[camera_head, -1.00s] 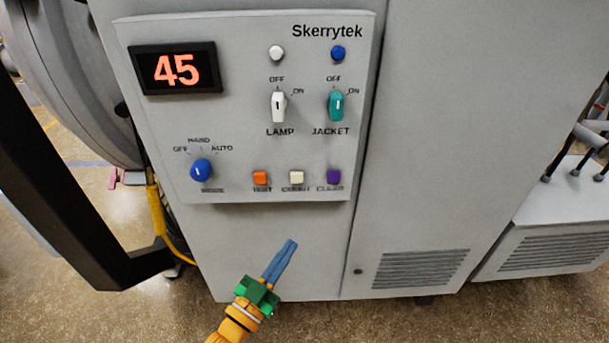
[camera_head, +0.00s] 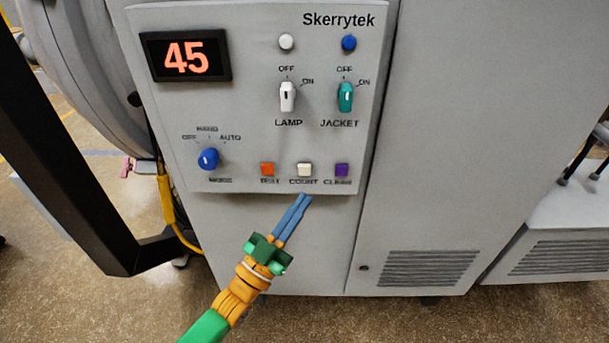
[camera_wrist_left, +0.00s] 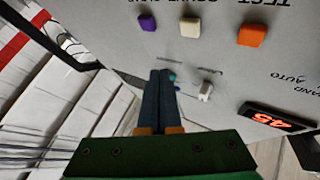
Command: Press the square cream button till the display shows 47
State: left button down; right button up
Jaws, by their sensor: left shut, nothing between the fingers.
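The square cream button (camera_head: 304,169) sits above the word COUNT on the grey panel, between the orange and purple buttons. It also shows in the left wrist view (camera_wrist_left: 190,27). The display (camera_head: 186,57) reads 45 in orange digits; it also shows in the left wrist view (camera_wrist_left: 280,120). My left gripper (camera_head: 304,199) has blue fingers and is shut and empty. In the head view its tips are just below the cream button and the panel's lower edge. In the left wrist view the fingertips (camera_wrist_left: 160,74) show apart from the button. My right gripper is not in view.
An orange button (camera_head: 267,169) and a purple button (camera_head: 341,170) flank the cream one closely. Above are the white lamp switch (camera_head: 287,96) and the teal jacket switch (camera_head: 345,97). A blue mode knob (camera_head: 208,159) is at left.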

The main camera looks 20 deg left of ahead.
aim_at(304, 169)
pick_arm(q)
jog(key=w+b, duration=0.1)
jog(key=w+a+b, duration=0.1)
jog(key=w, duration=0.1)
jog(key=w+b, duration=0.1)
jog(key=w, duration=0.1)
jog(key=shift+w+a+f, duration=0.1)
jog(key=shift+w+a, duration=0.1)
jog(key=shift+a, duration=0.1)
jog(key=shift+w, duration=0.1)
dwell(1.7)
jog(key=shift+w+a, duration=0.1)
jog(key=shift+w, duration=0.2)
